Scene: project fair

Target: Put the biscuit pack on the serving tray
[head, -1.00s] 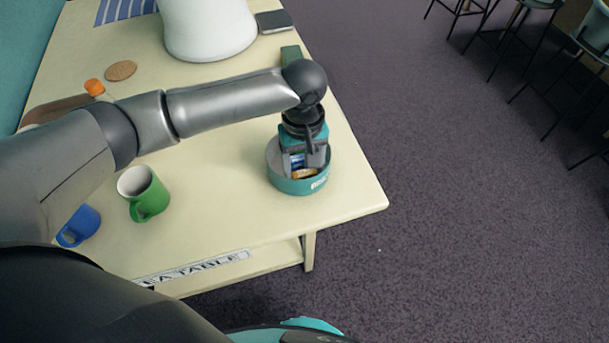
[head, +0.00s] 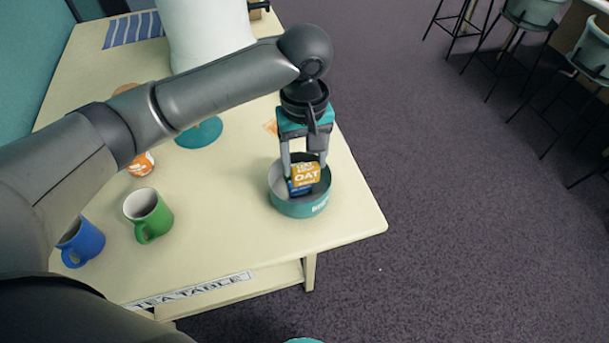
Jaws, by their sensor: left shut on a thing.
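The biscuit pack (head: 306,174), orange with "OAT" lettering, is between the fingers of my left gripper (head: 305,166), which is shut on it. The pack is upright at the mouth of a round teal tin (head: 301,208); its lower end overlaps the tin's inside in the picture. A blue patch shows just under the orange part; I cannot tell whether it belongs to the pack or to another thing in the tin. I cannot make out a serving tray; my left arm covers part of the table. My right gripper is not in view.
A green mug (head: 148,215) and a blue mug (head: 81,243) stand at the left front of the table (head: 235,240). An orange-and-white item (head: 141,163) and a teal disc (head: 198,133) lie behind them. A large white vessel (head: 205,35) and striped cloth (head: 125,30) are at the back.

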